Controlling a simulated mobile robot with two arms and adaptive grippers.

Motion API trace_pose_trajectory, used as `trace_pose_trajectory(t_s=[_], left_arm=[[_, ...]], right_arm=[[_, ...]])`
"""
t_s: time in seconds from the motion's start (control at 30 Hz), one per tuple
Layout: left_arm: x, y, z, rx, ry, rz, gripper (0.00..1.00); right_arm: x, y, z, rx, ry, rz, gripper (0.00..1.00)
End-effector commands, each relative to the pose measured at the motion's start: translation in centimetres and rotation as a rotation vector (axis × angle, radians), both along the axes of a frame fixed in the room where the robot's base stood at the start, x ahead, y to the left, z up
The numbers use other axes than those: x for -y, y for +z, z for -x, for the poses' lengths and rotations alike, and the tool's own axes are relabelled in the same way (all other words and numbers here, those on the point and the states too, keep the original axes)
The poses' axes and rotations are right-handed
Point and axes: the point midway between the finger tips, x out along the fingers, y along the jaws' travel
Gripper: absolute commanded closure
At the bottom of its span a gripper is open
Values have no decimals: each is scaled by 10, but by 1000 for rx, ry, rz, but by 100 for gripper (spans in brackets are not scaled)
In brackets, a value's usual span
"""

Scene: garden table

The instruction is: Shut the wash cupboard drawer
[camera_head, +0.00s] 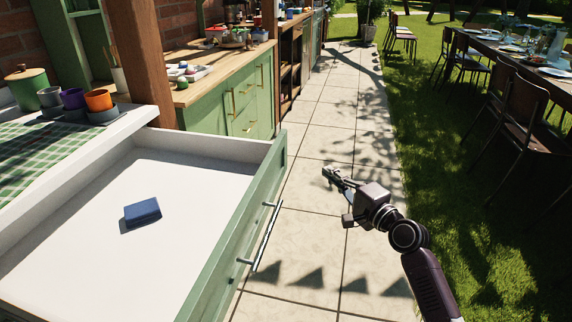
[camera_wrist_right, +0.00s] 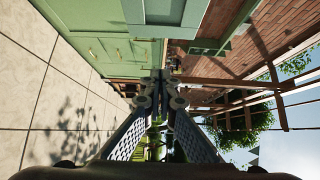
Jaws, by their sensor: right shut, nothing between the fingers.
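The wash cupboard drawer (camera_head: 188,170) stands pulled out in the head view, with a green front, white inside and a metal bar handle (camera_head: 263,236) on its outer face. A small blue block (camera_head: 142,212) lies on the drawer floor. My right gripper (camera_head: 328,173) is to the right of the drawer front, over the paving, apart from the drawer and its handle. Its fingers are shut and empty; they also show in the right wrist view (camera_wrist_right: 157,85), pointing along the path. My left gripper is not in view.
A worktop (camera_head: 42,160) with a green checked cloth, cups and a green canister is at left, by a wooden post (camera_head: 146,60). Green cabinets (camera_head: 235,105) line the path behind. The paved path (camera_head: 325,225) is clear. A dining table with chairs (camera_head: 520,105) stands on grass at right.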

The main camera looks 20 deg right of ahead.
Motion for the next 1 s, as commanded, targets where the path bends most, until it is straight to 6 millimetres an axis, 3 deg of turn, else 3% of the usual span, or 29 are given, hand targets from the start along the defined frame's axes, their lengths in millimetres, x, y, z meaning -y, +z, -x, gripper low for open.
trace_pose_trajectory(t_s=[0.27,0.7,0.8,1.0], left_arm=[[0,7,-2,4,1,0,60],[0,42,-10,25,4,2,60],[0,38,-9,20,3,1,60],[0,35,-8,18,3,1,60]], right_arm=[[-5,5,-25,8,3,-7,100],[-20,3,-101,6,2,-4,100],[-37,4,-109,4,4,-6,100],[-50,3,-119,4,1,-4,100]])
